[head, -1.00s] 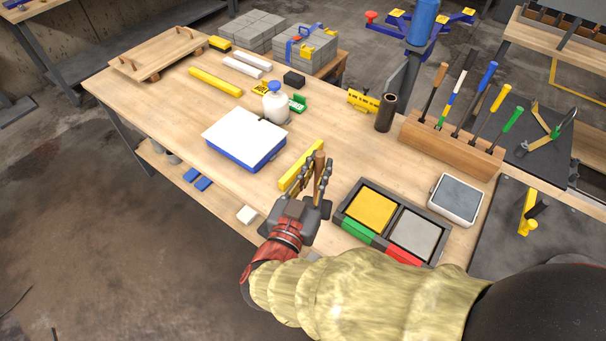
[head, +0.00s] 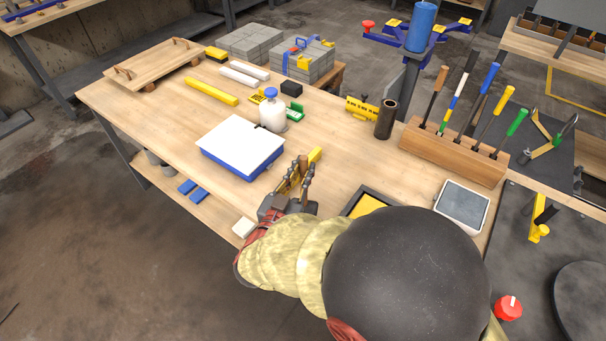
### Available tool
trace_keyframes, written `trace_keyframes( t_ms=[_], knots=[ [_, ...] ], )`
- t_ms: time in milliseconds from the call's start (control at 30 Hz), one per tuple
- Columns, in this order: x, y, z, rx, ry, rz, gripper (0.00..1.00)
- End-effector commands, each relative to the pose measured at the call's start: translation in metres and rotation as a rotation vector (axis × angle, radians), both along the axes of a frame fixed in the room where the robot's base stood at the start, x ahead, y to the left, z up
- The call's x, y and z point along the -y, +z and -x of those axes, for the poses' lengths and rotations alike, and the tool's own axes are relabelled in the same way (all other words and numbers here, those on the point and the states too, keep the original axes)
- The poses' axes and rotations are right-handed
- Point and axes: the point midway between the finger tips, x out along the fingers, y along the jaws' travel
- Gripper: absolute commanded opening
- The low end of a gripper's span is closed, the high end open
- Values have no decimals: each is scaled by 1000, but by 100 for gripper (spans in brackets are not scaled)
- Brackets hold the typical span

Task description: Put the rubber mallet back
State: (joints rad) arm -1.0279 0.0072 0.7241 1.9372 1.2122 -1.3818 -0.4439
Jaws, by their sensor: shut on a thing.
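My gripper (head: 295,182) is over the near edge of the workbench, its dark fingers shut around a brown wooden handle (head: 303,161) that stands roughly upright. I take this as the rubber mallet's handle. The mallet's head cannot be made out; the fingers and arm cover the lower part. The wooden tool block (head: 452,152) with several coloured handles stands at the right of the bench, apart from my gripper. A dark open-topped tube (head: 386,119) stands beside the block's left end.
A white-topped blue box (head: 240,148) lies left of my gripper, with a white bottle (head: 272,113) behind it. A grey-topped box (head: 462,205) is at right. My arm hides much of the two-compartment tray (head: 371,192).

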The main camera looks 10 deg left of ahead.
Motion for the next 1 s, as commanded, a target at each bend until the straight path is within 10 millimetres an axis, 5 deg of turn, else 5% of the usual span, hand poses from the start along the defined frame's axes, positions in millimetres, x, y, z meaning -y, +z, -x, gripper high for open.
trace_keyframes(
  t_ms=[433,467,500,767,1000],
  knots=[
    [-1,-9,0,5,1,-4,0],
    [-1,-10,0,2,1,-3,16],
    [-1,-10,0,3,1,-4,18],
    [-1,-10,0,3,1,-4,33],
    [-1,-10,0,3,1,-4,33]
  ],
)
